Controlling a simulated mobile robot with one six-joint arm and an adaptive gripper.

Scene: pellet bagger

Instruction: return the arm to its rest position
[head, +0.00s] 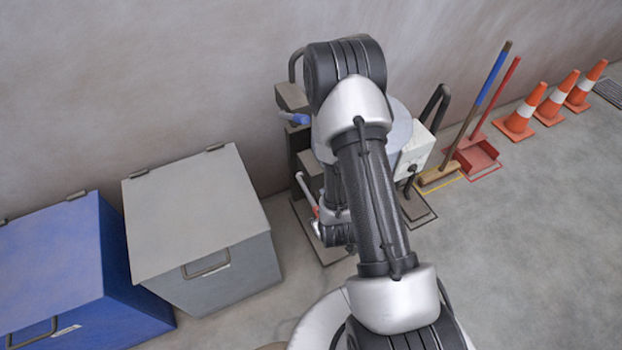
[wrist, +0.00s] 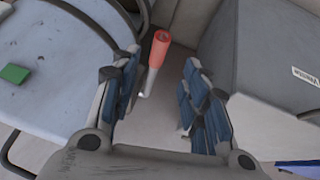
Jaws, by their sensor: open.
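My gripper (wrist: 160,92) is open in the wrist view, with its two blue-padded fingers apart and nothing held between them. A lever with a red grip (wrist: 160,48) shows beyond the fingertips, slanting down to a pale rod between them. In the head view my arm is raised and bent in front of the machine, and its links hide much of it. The lever's red part (head: 315,211) shows just left of my arm there. My gripper is hidden behind the arm in the head view.
A grey lidded bin (head: 195,215) and a blue lidded bin (head: 55,265) stand left along the wall. A broom (head: 480,105), a red dustpan (head: 476,157) and orange cones (head: 520,121) stand right. The wrist view shows a round pale surface with a green block (wrist: 14,74).

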